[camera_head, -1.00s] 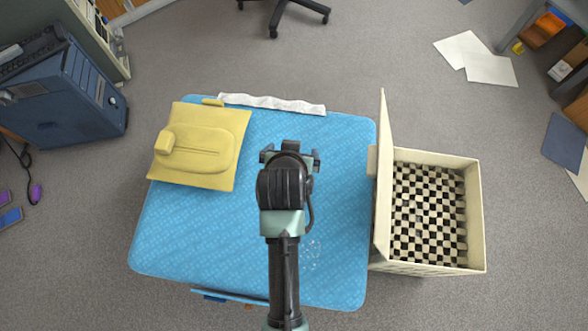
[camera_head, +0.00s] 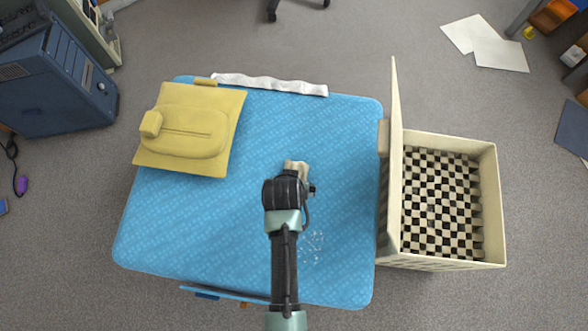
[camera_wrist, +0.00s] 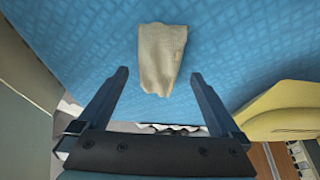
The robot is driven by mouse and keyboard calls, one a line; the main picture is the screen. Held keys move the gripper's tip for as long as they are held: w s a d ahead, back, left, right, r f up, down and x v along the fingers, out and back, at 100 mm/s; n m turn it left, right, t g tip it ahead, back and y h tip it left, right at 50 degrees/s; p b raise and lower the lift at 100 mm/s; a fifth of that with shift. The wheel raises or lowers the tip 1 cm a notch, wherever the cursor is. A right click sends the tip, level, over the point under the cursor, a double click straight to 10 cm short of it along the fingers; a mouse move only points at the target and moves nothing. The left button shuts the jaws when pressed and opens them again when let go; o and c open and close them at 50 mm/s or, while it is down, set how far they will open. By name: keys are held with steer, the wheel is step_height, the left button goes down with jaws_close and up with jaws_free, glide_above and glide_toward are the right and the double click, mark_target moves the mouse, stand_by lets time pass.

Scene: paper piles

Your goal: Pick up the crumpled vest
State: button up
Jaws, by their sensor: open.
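A small cream, crumpled cloth, which looks like the vest (camera_head: 297,166), lies on the blue mat (camera_head: 190,225). Its far part shows just beyond my gripper (camera_head: 290,187) in the head view, and the rest is hidden beneath the wrist. In the wrist view, the crumpled vest (camera_wrist: 162,52) lies ahead of and between the two fingers of my gripper (camera_wrist: 159,75). The fingers are apart with nothing held. I cannot tell the height of the fingertips above the cloth.
A yellow cushion-like bag (camera_head: 190,128) lies at the mat's upper left. A white strip (camera_head: 270,84) lies along the far edge. A cream crate (camera_head: 498,205) with a checkered inside and raised lid stands right of the mat.

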steer(key=b+x, duration=0.2)
steer(key=x, duration=0.2)
steer(key=c, duration=1.2)
